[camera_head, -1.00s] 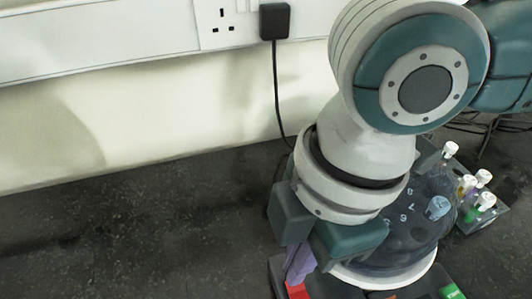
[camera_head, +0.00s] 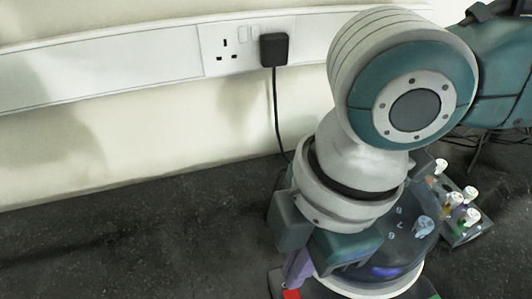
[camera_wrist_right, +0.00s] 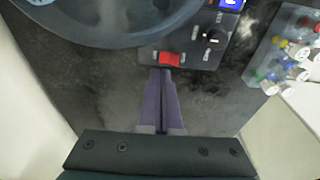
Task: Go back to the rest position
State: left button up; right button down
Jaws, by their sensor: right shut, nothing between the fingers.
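My right gripper (camera_head: 296,268) comes down from the upper right in the head view. Its purple fingers are shut with nothing between them. In the right wrist view the closed fingers (camera_wrist_right: 163,72) point at the red switch (camera_wrist_right: 170,58) on the front panel of a round machine; I cannot tell whether they touch it. The red switch (camera_head: 291,295) also shows at the bottom edge of the head view. The machine's dark, see-through lid (camera_head: 400,245) is partly hidden behind my right wrist. My left gripper is not in view.
A rack (camera_head: 470,236) of several white-capped vials stands right of the machine. A black plug (camera_head: 274,50) sits in the wall socket, its cable (camera_head: 277,115) hanging behind my right arm. The dark worktop (camera_head: 130,245) at the left is clear.

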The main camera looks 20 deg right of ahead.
jog(key=shift+r+p, duration=0.65)
jog(key=shift+r, duration=0.15)
jog(key=shift+f, duration=0.1)
jog(key=shift+a, duration=0.1)
